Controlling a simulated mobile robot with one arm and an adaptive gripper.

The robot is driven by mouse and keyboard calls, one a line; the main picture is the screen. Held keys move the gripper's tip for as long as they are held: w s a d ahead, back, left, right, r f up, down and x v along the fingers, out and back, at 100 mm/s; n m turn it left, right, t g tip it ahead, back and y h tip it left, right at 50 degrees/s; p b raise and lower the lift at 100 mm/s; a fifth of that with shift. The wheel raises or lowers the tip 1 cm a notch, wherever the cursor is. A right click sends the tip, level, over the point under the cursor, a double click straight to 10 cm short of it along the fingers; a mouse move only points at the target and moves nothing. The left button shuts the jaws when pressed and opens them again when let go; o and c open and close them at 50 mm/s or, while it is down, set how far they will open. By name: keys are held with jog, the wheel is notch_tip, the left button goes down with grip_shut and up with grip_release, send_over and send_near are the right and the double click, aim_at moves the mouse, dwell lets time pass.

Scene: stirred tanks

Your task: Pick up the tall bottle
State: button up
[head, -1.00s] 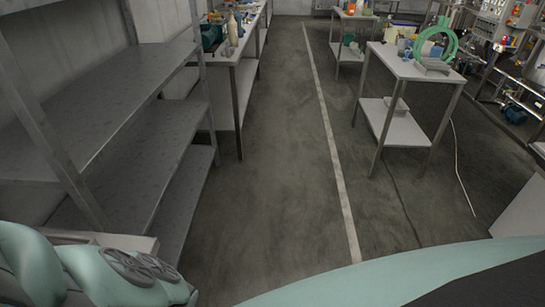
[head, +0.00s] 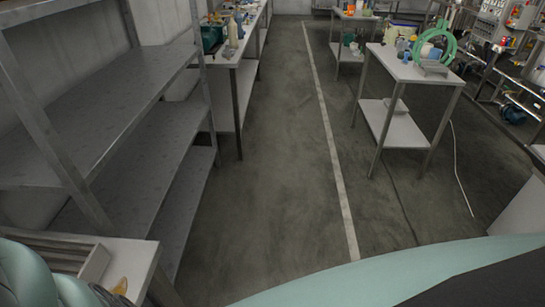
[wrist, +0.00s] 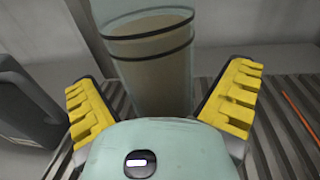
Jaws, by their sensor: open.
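A tall clear cylindrical vessel (wrist: 150,65) with tan contents and dark bands stands upright in the wrist view. It looks like the tall bottle, but its top is cut off by the frame. My gripper (wrist: 162,88) is open, with one yellow finger pad on each side of the vessel's lower part. I cannot tell whether the pads are level with it or still short of it. The vessel's base is hidden behind my gripper's body. My gripper does not show in the head view, where only part of my arm is at the bottom left.
A grey jug (wrist: 27,105) stands left of the gripper, and an orange stick (wrist: 299,117) lies at right on the ribbed surface (wrist: 272,130). In the head view, empty metal shelves (head: 125,140) fill the left. A side table (head: 410,68) stands right. The floor (head: 265,150) between is clear.

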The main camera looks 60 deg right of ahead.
jog(key=shift+a, duration=0.1)
jog(key=c, duration=1.4)
jog(key=shift+r, duration=0.1)
jog(key=s+d+r+b, duration=0.1)
jog(key=s+d, duration=0.1)
jog(key=s, duration=0.2)
jog(key=s+d+r+b, duration=0.2)
jog(key=s+d, duration=0.1)
jog(key=s, duration=0.2)
jog(key=s+d+r+b, duration=0.1)
jog(key=s+d+r, duration=0.1)
jog(key=s, duration=0.3)
jog(key=shift+d+b, duration=0.4)
jog(key=shift+d, duration=0.2)
